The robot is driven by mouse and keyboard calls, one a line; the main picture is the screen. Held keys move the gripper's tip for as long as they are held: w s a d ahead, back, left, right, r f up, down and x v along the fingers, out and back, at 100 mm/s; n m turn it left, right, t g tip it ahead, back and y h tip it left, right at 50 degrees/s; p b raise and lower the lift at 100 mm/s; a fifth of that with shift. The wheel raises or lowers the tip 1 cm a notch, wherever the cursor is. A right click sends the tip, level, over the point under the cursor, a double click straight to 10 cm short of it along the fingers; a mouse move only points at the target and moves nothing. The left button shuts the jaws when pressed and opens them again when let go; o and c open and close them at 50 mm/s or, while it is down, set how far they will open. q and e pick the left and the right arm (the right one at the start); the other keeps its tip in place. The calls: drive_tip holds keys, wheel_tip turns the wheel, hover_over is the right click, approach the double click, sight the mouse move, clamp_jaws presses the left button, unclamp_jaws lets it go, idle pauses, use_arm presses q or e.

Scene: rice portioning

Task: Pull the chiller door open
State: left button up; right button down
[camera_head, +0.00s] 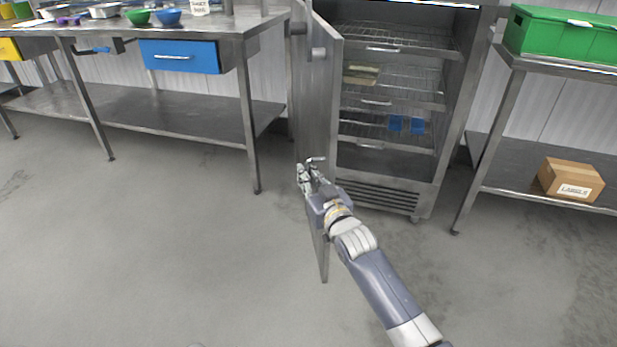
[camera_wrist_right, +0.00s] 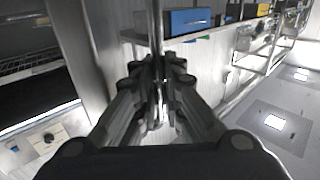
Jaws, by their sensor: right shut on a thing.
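The chiller (camera_head: 457,115) is a steel cabinet, and its door (camera_head: 327,110) stands wide open, swung out toward me on the left side. The front opening is clear and the wire shelves inside show. My right gripper (camera_head: 309,169) is at the outer left face of the door, near its free edge. In the right wrist view, the fingers of my right gripper (camera_wrist_right: 158,75) are shut around a thin vertical bar, the door handle (camera_wrist_right: 156,30). The head view barely shows the handle behind the fingers. My left gripper is not in view.
A steel table (camera_head: 250,85) with a blue drawer (camera_head: 180,57) and bowls stands left of the door. A right-hand table (camera_head: 500,170) carries a green crate (camera_head: 560,35), with a cardboard box (camera_head: 572,180) on its lower shelf. The floor in front is free.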

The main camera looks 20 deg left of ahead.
drive_tip(key=shift+s+f, duration=0.1)
drive_tip(key=shift+f, duration=0.35)
drive_tip(key=c, duration=2)
unclamp_jaws()
drive_tip(key=shift+r, duration=0.1)
drive_tip(key=shift+o, duration=0.2)
drive_tip(key=shift+d+r, duration=0.1)
drive_tip(key=shift+r, duration=0.15)
drive_tip(key=v, duration=1.2)
